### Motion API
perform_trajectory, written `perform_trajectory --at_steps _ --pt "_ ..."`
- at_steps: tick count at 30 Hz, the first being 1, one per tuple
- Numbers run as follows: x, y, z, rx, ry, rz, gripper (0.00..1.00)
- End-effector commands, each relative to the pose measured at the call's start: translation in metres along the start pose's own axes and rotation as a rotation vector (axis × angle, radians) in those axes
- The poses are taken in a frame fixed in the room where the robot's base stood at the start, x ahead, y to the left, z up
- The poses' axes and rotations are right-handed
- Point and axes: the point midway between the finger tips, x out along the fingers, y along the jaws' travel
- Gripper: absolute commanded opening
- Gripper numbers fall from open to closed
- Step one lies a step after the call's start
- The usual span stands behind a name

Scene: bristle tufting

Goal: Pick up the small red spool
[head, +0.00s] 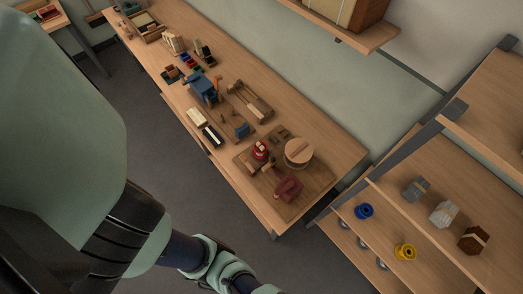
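A small round red object (260,153) with pale bits on top stands on a brown board (311,198) near the right end of the long workbench. It may be the small red spool, but it is too small to tell for certain. A blue spool (364,211) and a yellow spool (405,252) sit on the shelf at the right; no red spool shows beside them. My arm runs down the left side and leaves the picture at the bottom, so my gripper is out of view.
On the brown board are a round wooden disc (299,151) and a dark red block-like device (288,188). A blue device (203,87) and several small tools crowd the bench further back. Several bundles, one grey (416,188), lie on the shelf. An upper shelf (349,39) overhangs the bench.

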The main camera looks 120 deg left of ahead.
Motion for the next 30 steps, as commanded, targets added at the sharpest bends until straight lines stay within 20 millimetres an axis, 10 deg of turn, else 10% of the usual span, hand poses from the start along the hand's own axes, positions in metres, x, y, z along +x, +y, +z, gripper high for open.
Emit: perform_trajectory --at_steps 9,20,30 --pt "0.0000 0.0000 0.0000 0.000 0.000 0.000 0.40" --pt "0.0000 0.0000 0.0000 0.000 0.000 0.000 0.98" --pt "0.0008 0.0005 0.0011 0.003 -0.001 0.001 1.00"
